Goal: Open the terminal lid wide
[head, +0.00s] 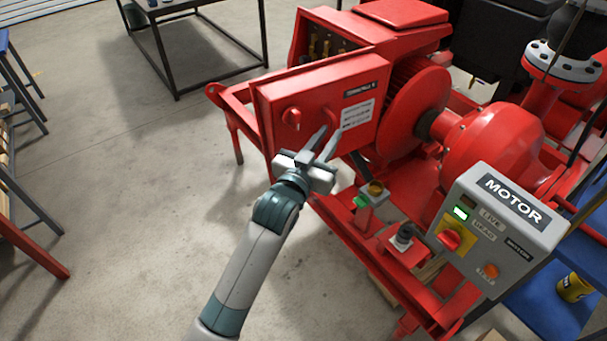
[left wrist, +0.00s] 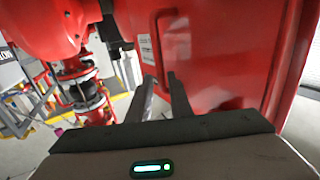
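The terminal lid (head: 275,118) is a red panel with a label, a round red knob (head: 291,118) and a curved red handle (head: 331,117). It stands partly open, away from the red terminal box (head: 318,22); brass terminals (head: 326,45) show in the gap above it. My left gripper (head: 332,130) is at the lid's outer face, its fingers apart with the tips at the handle. The left wrist view shows the handle (left wrist: 158,42) at the two fingertips (left wrist: 161,78), with the lid (left wrist: 225,50) filling the right. Whether the fingers touch the handle is unclear. My right gripper is out of view.
A grey motor control box (head: 500,222) with a red switch stands at the right. The red pump and motor (head: 490,140) lie right of the lid. A dark-framed table (head: 175,95) stands behind at the left. The floor left of the lid is clear.

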